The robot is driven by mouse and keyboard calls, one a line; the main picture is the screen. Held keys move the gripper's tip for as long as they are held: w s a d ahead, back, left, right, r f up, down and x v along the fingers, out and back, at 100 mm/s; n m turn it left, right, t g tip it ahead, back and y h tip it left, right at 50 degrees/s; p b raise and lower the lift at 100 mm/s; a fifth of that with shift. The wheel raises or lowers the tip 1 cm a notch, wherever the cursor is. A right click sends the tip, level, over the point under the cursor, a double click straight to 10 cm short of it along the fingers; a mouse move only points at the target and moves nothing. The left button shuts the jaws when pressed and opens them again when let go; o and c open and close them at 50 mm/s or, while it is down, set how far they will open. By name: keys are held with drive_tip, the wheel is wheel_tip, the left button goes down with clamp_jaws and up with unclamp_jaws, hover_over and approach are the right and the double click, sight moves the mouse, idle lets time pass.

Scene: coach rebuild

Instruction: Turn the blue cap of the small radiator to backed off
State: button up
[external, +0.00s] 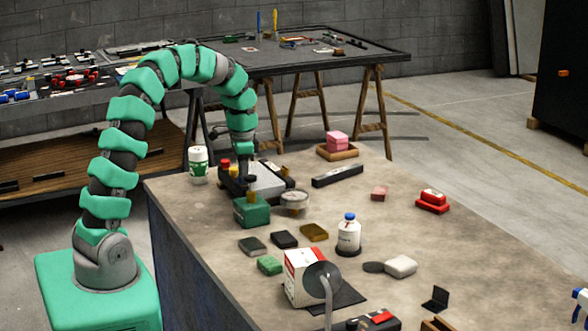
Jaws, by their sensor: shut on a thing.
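The small radiator (268,184) appears to be the low grey and black unit near the back left of the bench. A red cap (225,163) stands at its left end. My gripper (246,176) points down over the radiator's left part, and its fingers are small and partly lost against the dark parts. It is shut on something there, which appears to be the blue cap. The cap itself is hidden by the fingers, so its turn position cannot be seen.
A green box (252,211) and a round clear dish (294,203) stand just in front of the radiator. A white and green tub (198,165) is to its left. A black bar (338,176) lies to the right. A blue-capped bottle (348,237) stands nearer the front.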

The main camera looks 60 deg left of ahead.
drive_tip(key=n+b, duration=0.1)
drive_tip(key=n, duration=0.2)
drive_tip(key=shift+n, duration=0.4)
drive_tip(key=n, duration=0.3)
drive_tip(key=shift+n+b, duration=0.3)
drive_tip(key=shift+b, duration=0.1)
drive_tip(key=n, duration=0.3)
drive_tip(key=shift+r+n, duration=0.1)
drive_tip(key=shift+n, duration=0.2)
drive_tip(key=shift+n+b, duration=0.3)
drive_tip(key=shift+n, duration=1.5)
drive_tip(key=o, duration=1)
drive_tip(key=shift+r, duration=0.1)
wheel_tip(320, 180, up, 13)
drive_tip(key=shift+r, duration=0.2)
